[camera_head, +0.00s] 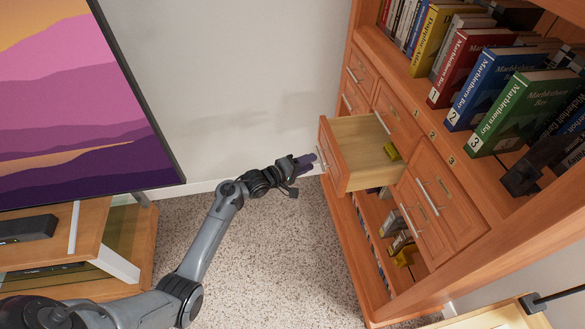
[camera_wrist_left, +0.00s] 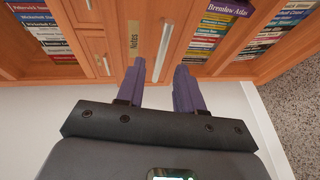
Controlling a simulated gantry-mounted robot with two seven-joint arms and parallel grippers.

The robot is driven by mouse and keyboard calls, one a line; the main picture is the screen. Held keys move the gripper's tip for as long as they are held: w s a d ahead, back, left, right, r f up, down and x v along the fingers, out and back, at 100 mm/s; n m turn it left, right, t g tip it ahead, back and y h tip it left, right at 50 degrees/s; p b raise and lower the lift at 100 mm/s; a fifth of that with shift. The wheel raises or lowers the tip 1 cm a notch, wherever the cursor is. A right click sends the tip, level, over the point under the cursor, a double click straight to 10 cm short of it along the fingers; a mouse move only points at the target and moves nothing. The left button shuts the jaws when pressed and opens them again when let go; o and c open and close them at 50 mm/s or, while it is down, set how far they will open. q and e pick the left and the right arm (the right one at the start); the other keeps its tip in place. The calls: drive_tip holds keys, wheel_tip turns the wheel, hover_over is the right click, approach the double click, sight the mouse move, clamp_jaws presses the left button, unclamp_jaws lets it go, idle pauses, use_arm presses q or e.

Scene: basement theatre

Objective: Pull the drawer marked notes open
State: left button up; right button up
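A wooden drawer (camera_head: 331,158) stands pulled out of the cabinet in the head view, with a small yellow item (camera_head: 392,151) inside. In the left wrist view a drawer front carries a label reading Notes (camera_wrist_left: 134,38), with a pale bar handle (camera_wrist_left: 165,48) beside it. My left gripper (camera_head: 309,162) is at the front of the pulled-out drawer. Its two purple fingers are apart in the left wrist view (camera_wrist_left: 158,88), with the handle's lower end between them. I cannot tell whether they touch it. My right gripper is not in view.
The bookcase (camera_head: 368,40) holds several books above and more shut drawers (camera_head: 427,205) beside the open one. A low wooden stand (camera_head: 135,265) and a large picture panel (camera_head: 80,100) are at left. Carpet (camera_head: 270,260) between is clear.

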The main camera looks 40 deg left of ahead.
use_arm(q)
drive_tip(key=v, duration=0.7)
idle(0.3)
